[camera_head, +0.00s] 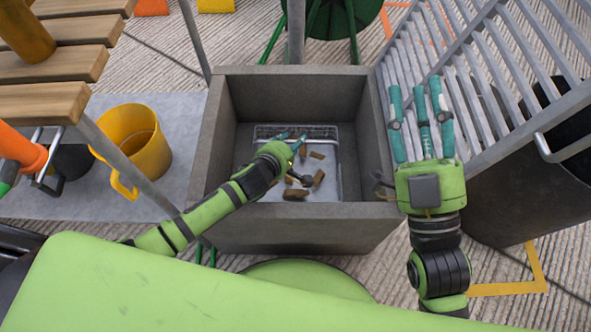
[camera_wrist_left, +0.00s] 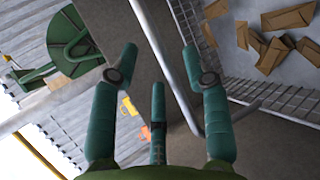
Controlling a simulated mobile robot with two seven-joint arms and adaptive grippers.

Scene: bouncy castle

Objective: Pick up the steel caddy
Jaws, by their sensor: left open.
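The steel caddy (camera_head: 335,133) is a wire-mesh tray inside a deep grey box (camera_head: 290,226); brown blocks lie in it. In the left wrist view the caddy's mesh wall (camera_wrist_left: 275,99) shows at the right. My left gripper (camera_head: 297,143) reaches over the caddy and hides part of it. In the wrist view the gripper (camera_wrist_left: 163,70) is open, with a grey bar (camera_wrist_left: 165,65) passing between its fingers; I cannot tell whether they touch it. My right gripper (camera_head: 420,105) is open and empty, right of the box.
The box's thick walls surround the caddy. A yellow mug-shaped bucket (camera_head: 138,140) stands left of the box, beside wooden slats (camera_head: 55,65). A slanted metal rack (camera_head: 480,80) is close by my right gripper. A green stool (camera_head: 335,18) stands behind the box.

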